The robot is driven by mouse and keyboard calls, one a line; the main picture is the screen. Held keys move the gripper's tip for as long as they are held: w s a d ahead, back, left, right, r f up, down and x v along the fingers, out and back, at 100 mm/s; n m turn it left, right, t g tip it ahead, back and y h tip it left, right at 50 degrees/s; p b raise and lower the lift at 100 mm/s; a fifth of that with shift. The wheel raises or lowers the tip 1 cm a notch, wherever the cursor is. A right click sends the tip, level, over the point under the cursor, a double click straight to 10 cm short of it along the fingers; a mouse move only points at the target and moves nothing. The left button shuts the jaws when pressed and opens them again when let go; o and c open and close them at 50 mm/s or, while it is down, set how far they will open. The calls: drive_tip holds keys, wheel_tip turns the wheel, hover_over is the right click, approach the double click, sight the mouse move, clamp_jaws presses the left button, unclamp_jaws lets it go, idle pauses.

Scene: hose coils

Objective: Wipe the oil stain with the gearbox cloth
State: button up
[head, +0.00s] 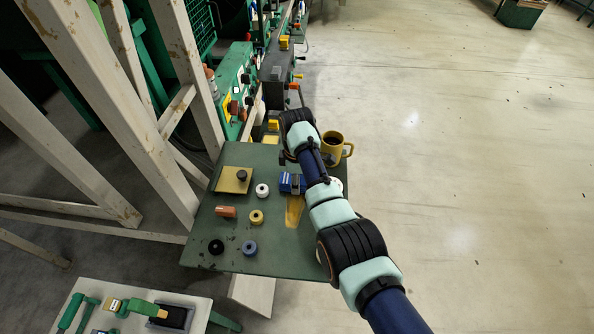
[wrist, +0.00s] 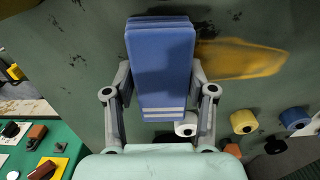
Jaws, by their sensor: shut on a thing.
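The cloth (wrist: 162,60) is a blue folded pad with white stripes near one end. My gripper (wrist: 163,85) is shut on it, one finger on each long side. In the head view the cloth (head: 286,183) shows beside my arm, over the green table. The oil stain (wrist: 240,60) is an amber smear just right of the cloth in the wrist view. In the head view the stain (head: 294,213) lies just below the cloth. I cannot tell whether the cloth touches the tabletop.
A yellow mug (head: 333,147) with dark contents stands near the table's right edge, close to my arm. White (head: 262,190), yellow (head: 257,216), blue (head: 249,248) and black (head: 216,246) rolls, an orange block (head: 226,211) and a yellow plate (head: 231,184) lie left of the stain.

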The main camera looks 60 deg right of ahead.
sight(295, 197)
drive_tip(key=shift+s+a+p, duration=0.15)
drive_tip(key=shift+a+p, duration=0.15)
drive_tip(key=shift+a, duration=0.05)
drive_tip(key=shift+s+a+r+p, duration=0.1)
drive_tip(key=shift+a+r+p, duration=0.2)
drive_tip(key=shift+p, duration=0.55)
drive_tip(key=shift+s+a+f+p, duration=0.1)
drive_tip(key=shift+s+a+p, duration=0.15)
drive_tip(key=shift+a+p, duration=0.7)
drive_tip(key=shift+s+a+f, duration=0.2)
drive_tip(key=shift+a+f, duration=0.05)
drive_tip(key=shift+a, duration=0.2)
drive_tip(key=shift+s+a, duration=0.25)
drive_tip(key=shift+a, duration=0.3)
